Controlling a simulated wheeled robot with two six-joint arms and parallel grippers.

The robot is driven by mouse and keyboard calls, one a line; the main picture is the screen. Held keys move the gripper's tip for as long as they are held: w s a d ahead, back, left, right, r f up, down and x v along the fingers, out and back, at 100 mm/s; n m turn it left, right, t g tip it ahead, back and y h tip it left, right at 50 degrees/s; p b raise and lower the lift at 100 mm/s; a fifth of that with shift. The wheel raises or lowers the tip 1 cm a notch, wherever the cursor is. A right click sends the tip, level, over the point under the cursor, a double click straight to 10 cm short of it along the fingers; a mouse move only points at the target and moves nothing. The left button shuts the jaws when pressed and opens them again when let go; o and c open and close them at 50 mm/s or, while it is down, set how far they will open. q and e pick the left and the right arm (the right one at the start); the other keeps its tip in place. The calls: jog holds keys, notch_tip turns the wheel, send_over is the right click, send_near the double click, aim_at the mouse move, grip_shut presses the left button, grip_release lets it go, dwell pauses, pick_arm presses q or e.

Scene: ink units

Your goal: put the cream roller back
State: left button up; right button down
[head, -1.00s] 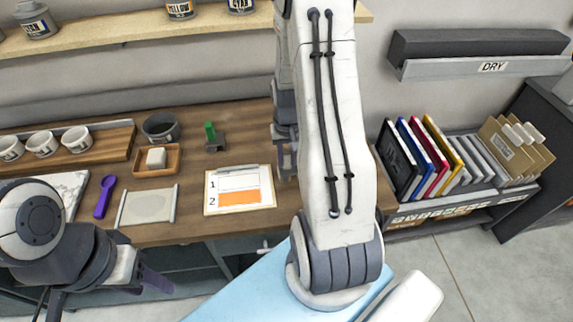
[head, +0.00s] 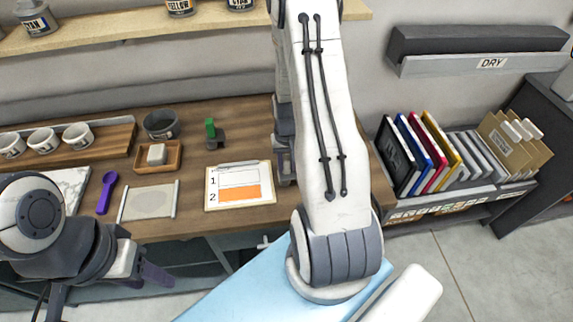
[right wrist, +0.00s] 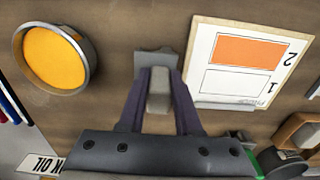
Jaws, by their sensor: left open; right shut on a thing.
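My right gripper (right wrist: 159,78) is shut on a pale grey-cream block-like part, which looks like the handle of the cream roller (right wrist: 159,103). A small grey stand or roller part (right wrist: 156,57) shows just beyond the fingertips, above the wooden bench; whether they touch I cannot tell. In the head view my right arm hides most of this gripper and the roller. My left gripper (head: 150,275) is open and empty in front of the bench at the lower left.
A card with a white and an orange box (head: 240,186) lies beside the right gripper. A green-handled tool (head: 211,130) stands behind it. A tin of orange ink (right wrist: 54,58) is on the gripper's other side.

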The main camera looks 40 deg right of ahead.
jog(key=shift+s+f, duration=0.1)
jog(key=shift+f, duration=0.35)
jog(key=c, duration=0.6)
grip_release()
jog(key=shift+f, duration=0.1)
jog(key=shift+r, duration=0.25)
jog(key=shift+r+p, duration=0.3)
notch_tip(320, 180, up, 11)
jog(key=b, duration=0.2)
jog(key=shift+r+b, duration=0.15)
jog(key=shift+b, duration=0.15)
jog(key=shift+a+r, duration=0.1)
jog(key=shift+r, duration=0.55)
